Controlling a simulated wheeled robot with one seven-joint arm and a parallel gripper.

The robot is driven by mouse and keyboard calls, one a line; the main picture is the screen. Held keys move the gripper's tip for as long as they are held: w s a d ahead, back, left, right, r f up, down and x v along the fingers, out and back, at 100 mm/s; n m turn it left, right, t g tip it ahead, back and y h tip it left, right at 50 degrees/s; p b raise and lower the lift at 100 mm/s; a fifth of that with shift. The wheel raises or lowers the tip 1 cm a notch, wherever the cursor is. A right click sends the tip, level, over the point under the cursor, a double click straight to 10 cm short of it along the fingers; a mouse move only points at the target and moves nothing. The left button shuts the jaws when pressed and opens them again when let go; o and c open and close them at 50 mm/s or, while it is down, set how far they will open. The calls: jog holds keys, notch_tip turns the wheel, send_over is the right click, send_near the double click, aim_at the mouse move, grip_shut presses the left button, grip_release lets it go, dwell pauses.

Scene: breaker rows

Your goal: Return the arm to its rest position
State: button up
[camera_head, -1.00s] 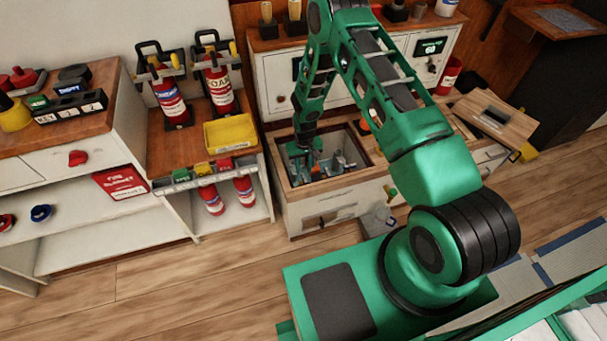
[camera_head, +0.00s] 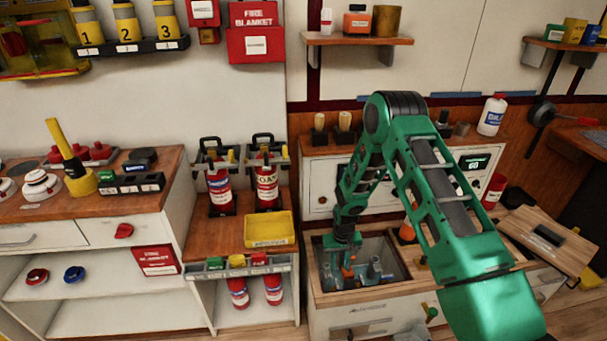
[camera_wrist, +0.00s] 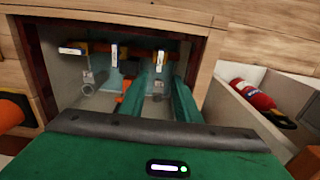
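My green arm reaches out over a wooden-topped cabinet (camera_head: 322,298) with a recessed compartment. My gripper (camera_head: 347,268) points down into this open compartment and is partly hidden by its rim and contents. The wrist view shows my gripper's two green fingers (camera_wrist: 157,98) reaching into the compartment, apart, with nothing clearly held between them. Small grey parts with white tags and an orange bar (camera_wrist: 150,53) lie ahead of the fingers. Grey-blue pieces (camera_head: 374,270) stand beside the gripper in the head view.
Left of the compartment is a yellow tray (camera_head: 269,229) on a shelf unit, with fire extinguishers (camera_head: 219,187) behind it. A white control box (camera_head: 318,182) stands behind my arm. A wooden board (camera_head: 548,240) lies at the right. In the wrist view, an open drawer holds a red extinguisher (camera_wrist: 254,94).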

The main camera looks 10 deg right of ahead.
jog(key=s+d+r+m, duration=0.1)
jog(key=s+d+r, duration=0.3)
jog(key=r, duration=0.6)
jog(key=s+d+r+m+h, duration=0.1)
jog(key=s+d+r, duration=0.1)
jog(key=d+r, duration=0.6)
jog(key=s+d+r, duration=0.3)
jog(key=r, duration=1)
jog(key=s+d+r+m, duration=0.2)
jog(key=s+d+r, duration=0.2)
jog(key=s+r, duration=0.95)
jog(key=s+a+r+m+y, duration=0.1)
jog(key=s+a+r+m, duration=0.1)
jog(key=s, duration=1.5)
jog(key=shift+s, duration=0.15)
